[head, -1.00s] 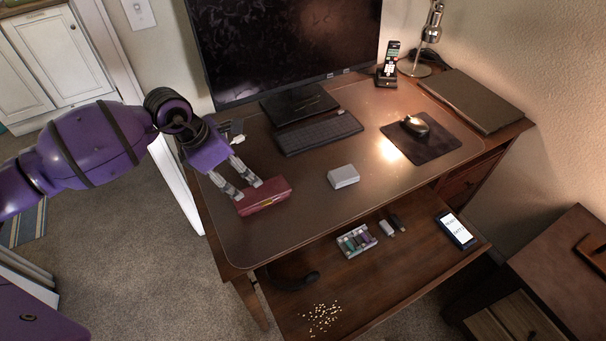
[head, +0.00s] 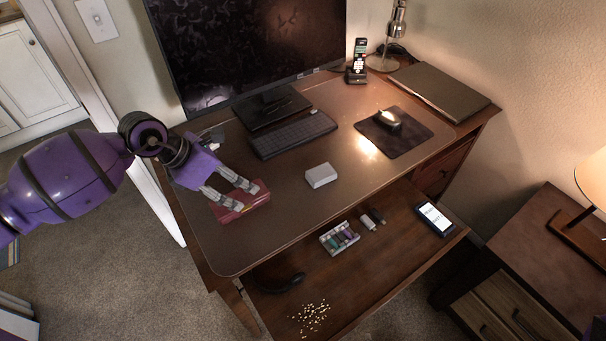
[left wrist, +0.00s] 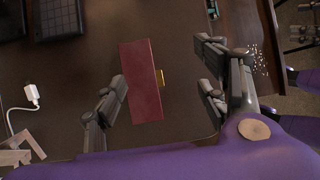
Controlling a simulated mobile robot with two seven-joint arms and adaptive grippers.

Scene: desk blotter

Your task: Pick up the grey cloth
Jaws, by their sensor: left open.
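A small pale grey block-like thing (head: 321,175) lies on the desk's blotter near the middle of the head view. It may be the folded grey cloth, but I cannot tell its material. My left gripper (head: 248,198) is open and empty, left of the pale thing and apart from it. It is at a dark red case (head: 236,212) with a gold clasp. In the left wrist view, the open fingers (left wrist: 163,85) stand on either side of the red case (left wrist: 142,80); contact is unclear. The pale thing is not visible there.
A keyboard (head: 294,135) and monitor (head: 250,50) stand behind. A mouse (head: 388,120) lies on a dark pad to the right. The open drawer (head: 375,275) in front holds a small tray (head: 339,238), a phone (head: 434,219) and scattered pale bits. Blotter around the pale thing is clear.

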